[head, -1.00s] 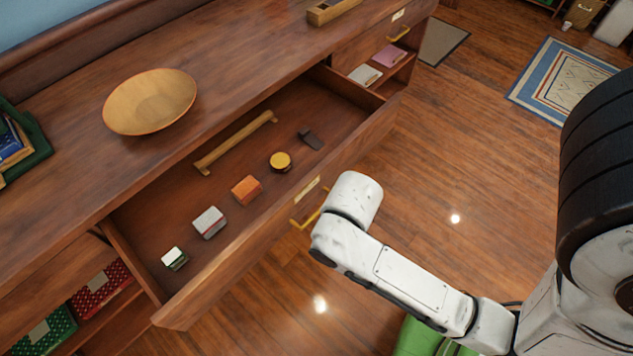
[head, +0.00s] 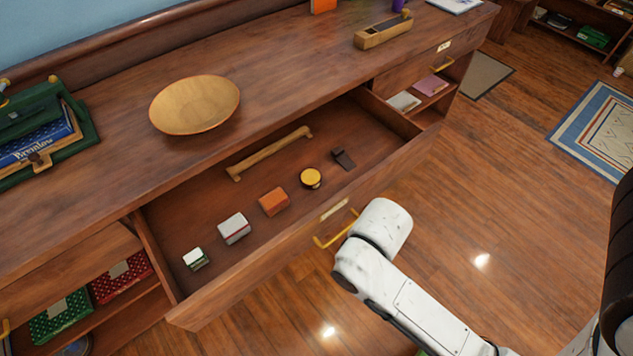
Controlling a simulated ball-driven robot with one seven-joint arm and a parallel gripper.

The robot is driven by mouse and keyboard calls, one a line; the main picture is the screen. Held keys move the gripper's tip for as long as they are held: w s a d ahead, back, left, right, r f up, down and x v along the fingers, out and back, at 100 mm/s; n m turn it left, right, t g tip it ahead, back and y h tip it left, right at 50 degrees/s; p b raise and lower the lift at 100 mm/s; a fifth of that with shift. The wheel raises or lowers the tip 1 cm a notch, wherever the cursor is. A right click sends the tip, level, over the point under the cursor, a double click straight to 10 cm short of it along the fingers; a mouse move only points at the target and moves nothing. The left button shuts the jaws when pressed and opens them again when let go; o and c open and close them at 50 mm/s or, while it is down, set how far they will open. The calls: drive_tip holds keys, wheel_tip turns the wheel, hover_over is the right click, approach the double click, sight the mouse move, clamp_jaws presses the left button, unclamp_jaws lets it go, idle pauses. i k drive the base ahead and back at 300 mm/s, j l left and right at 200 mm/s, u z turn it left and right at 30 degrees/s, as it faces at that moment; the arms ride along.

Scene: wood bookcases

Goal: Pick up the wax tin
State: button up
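The open drawer (head: 395,169) of the wooden cabinet holds several small things in a loose row. A round tin with a yellow lid (head: 310,178) looks like the wax tin. It lies flat on the drawer floor, between an orange block (head: 273,201) and a dark grey piece (head: 343,158). My white arm reaches up from the lower right, and its bent joint is beside the drawer front, near the brass handle. My gripper is not in view, and nothing shows it touching the tin.
The drawer also holds a grey-white box (head: 234,228), a small green-white box (head: 195,258) and a wooden bar (head: 270,153). Open floor lies to the right.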

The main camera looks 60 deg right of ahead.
sight(311, 178)
drive_tip(key=z, duration=0.65)
drive_tip(key=i+j+z, duration=0.15)
drive_tip(key=j+z, duration=0.2)
drive_tip(key=i+j+z, duration=0.1)
drive_tip(key=j+z, duration=0.6)
drive_tip(key=i, duration=0.05)
